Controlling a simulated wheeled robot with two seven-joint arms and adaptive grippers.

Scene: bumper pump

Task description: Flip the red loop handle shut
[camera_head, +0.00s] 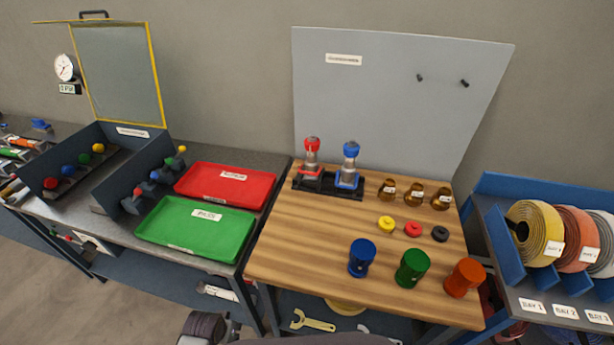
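I cannot clearly make out a red loop handle. A metal fitting with a red top (312,146) stands upright in a black holder (327,187) at the back of the wooden table. A similar fitting with a blue top (350,152) stands to its right. Small red and green parts (67,236) show below the front edge of the left bench, too small to read. A dark rounded shape (205,329) sits at the bottom edge; I cannot tell if it belongs to my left gripper. No gripper fingers can be made out, and my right gripper is not in view.
Red (262,191) and green (180,242) trays lie on the left bench beside open grey boxes with coloured knobs. Brass fittings, small discs and blue, green and orange cylinders stand on the wooden table (325,246). A blue rack (500,240) holds coiled hoses at right.

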